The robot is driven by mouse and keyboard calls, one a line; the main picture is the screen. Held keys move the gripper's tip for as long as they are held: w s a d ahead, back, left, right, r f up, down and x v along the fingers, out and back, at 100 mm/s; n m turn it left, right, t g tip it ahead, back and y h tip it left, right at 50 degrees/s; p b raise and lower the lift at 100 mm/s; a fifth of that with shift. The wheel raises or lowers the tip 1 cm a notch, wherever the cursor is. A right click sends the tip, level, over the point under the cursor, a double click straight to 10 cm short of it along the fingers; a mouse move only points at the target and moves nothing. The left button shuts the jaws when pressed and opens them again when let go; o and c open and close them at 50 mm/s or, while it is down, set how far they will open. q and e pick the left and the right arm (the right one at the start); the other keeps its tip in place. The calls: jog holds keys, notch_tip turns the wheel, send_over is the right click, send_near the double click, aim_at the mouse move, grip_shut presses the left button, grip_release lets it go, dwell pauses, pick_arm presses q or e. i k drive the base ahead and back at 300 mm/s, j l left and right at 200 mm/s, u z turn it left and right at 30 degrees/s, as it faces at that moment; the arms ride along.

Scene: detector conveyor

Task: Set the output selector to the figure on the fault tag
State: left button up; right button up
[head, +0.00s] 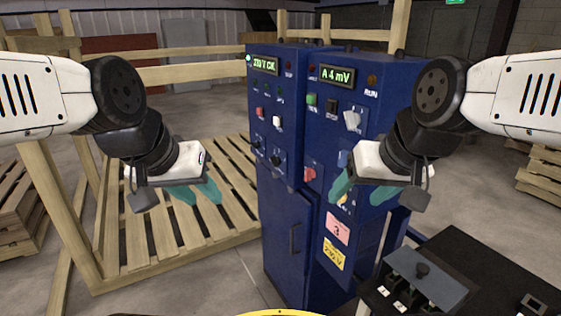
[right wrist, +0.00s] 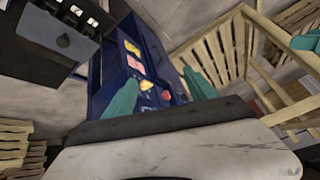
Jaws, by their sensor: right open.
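A blue cabinet (head: 291,222) has two control panels. A pink tag (head: 338,229) low on the right panel seems to read 3; its small print is illegible. A yellow tag (head: 334,254) hangs below it. The right panel has a white knob (head: 352,120), a red knob (head: 310,174) and a yellow knob (head: 343,201) partly hidden by my right gripper. I cannot tell which is the output selector. My right gripper (head: 361,196) is open and empty before the right panel. My left gripper (head: 199,196) is open and empty, left of the cabinet.
The right panel's display (head: 338,76) reads A 4 mV. A dark bench (head: 470,270) with a grey switch box (head: 428,277) stands at the lower right. A wooden pallet (head: 190,235) and rails lie left of the cabinet.

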aim_at(276, 162)
jog(key=j+u, duration=0.4)
jog(key=i+j+u, duration=0.15)
jog(key=u, duration=0.3)
